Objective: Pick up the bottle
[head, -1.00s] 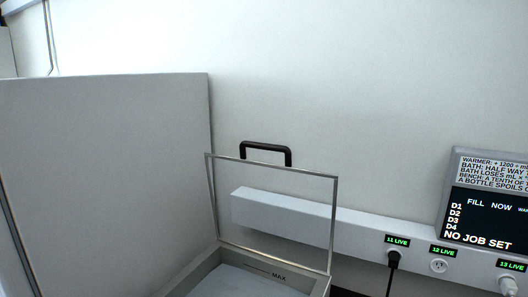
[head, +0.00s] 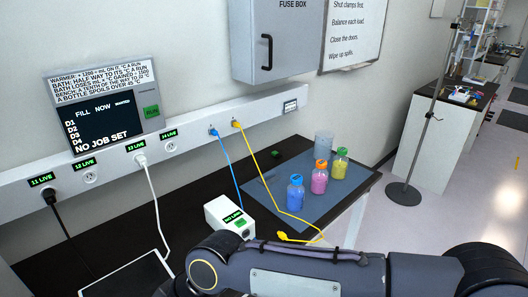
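Three capped bottles stand upright on a blue-grey mat (head: 262,189) at the right end of the black bench. The blue bottle (head: 295,195) has a blue cap and is nearest. The pink bottle (head: 319,181) has an orange cap and stands in the middle. The yellow-green bottle (head: 339,167) has a green cap and is farthest right. One of my arms crosses the bottom of the head view, in front of the bench. Neither gripper shows.
A clear empty beaker (head: 323,145) stands behind the bottles. A white box (head: 229,217) sits left of them. A stand (head: 404,192) is on the floor at right.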

